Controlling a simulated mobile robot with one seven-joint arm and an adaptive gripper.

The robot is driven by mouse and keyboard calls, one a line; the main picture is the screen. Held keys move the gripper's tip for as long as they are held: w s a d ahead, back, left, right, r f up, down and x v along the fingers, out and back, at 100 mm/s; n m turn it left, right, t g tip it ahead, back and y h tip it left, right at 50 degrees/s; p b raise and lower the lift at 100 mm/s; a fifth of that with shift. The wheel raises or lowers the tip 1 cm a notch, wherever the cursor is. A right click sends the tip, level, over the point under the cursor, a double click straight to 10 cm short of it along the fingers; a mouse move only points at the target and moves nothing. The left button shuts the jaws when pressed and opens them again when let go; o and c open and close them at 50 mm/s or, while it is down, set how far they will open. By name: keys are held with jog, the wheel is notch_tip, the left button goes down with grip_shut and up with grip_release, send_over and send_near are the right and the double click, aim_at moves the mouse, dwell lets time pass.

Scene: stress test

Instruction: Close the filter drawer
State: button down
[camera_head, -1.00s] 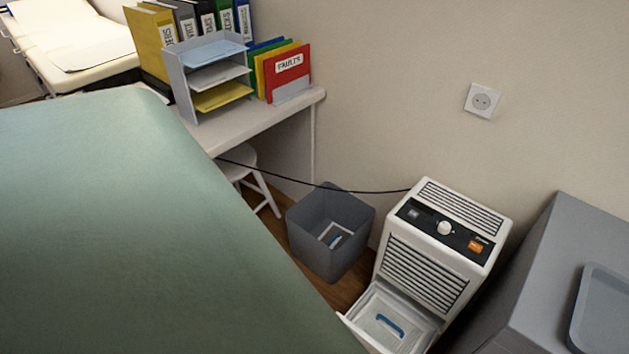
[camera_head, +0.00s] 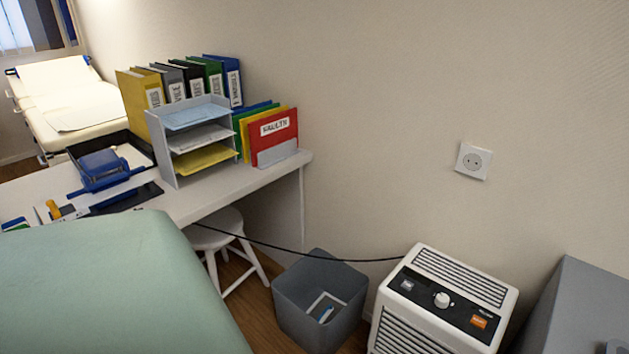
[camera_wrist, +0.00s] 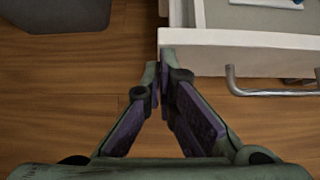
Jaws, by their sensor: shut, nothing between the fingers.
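The white appliance (camera_head: 447,301) with grilles and a dark control panel stands by the wall in the head view. Its lower part is cut off there, so the drawer is out of that view. In the wrist view the open white filter drawer (camera_wrist: 245,46) fills the top right, with a grey bar handle (camera_wrist: 270,93) on its front and part of a blue item inside. My gripper (camera_wrist: 160,72) is shut and empty. Its fingertips appear at the left corner of the drawer front, left of the handle. I cannot tell whether they touch it.
A grey bin (camera_head: 318,307) stands left of the appliance and shows in the wrist view (camera_wrist: 52,14). A grey cabinet (camera_head: 583,310) stands to its right. A black cable (camera_head: 330,258) runs from the desk (camera_head: 230,191) to the appliance. Wooden floor (camera_wrist: 70,80) lies clear below my gripper.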

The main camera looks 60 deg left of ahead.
jog(key=w+a+b, duration=0.1)
jog(key=w+a, duration=0.3)
jog(key=w, duration=1.4)
jog(key=shift+w+a, duration=0.15)
